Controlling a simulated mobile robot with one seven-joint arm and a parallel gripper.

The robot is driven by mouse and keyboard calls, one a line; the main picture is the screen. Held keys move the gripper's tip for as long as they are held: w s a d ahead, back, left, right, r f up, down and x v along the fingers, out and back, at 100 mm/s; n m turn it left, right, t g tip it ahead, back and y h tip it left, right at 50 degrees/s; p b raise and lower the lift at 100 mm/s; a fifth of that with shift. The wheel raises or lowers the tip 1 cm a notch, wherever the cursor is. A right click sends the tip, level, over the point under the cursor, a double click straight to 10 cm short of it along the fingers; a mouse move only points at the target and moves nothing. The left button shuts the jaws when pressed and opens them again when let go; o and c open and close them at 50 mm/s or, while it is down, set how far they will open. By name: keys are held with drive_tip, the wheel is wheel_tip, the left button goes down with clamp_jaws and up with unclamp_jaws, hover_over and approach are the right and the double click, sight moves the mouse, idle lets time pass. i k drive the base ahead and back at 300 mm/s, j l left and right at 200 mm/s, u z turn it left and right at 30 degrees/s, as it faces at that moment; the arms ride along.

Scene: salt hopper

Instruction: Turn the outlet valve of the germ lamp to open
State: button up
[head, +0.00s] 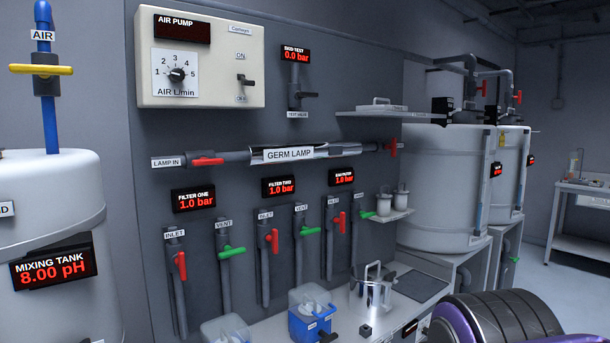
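The germ lamp (288,154) is a shiny horizontal tube on the grey wall panel, in the middle of the head view, with a white label on it. A grey pipe runs right from it to a red valve handle (393,148) at the lamp's outlet end. This handle stands upright, across the pipe. At the left end, the lamp inlet valve (207,161), by the "LAMP IN" label, has a red handle lying along the pipe. My gripper is not in view. Only a purple and black part of my arm shows at the bottom right, well below and right of the outlet handle.
A shelf (375,114) sits just above the outlet valve, and a small shelf with white cups (401,200) sits below it. Large grey tanks (442,185) stand to the right. Below the lamp are several filter valves and a bench (270,330) with a steel pot (372,287).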

sight(393, 147)
drive_tip(key=i+l+z, duration=0.2)
drive_tip(key=i+l, duration=0.15)
drive_tip(key=i+l+z, duration=0.15)
drive_tip(key=i, duration=0.4)
drive_tip(key=i+l, duration=0.1)
drive_tip(key=l, duration=0.25)
drive_tip(key=i+l+u, duration=0.1)
drive_tip(key=l, duration=0.3)
drive_tip(key=i+l, duration=0.15)
drive_tip(key=l, duration=0.25)
drive_tip(key=i+l+u, duration=0.1)
drive_tip(key=l, duration=0.25)
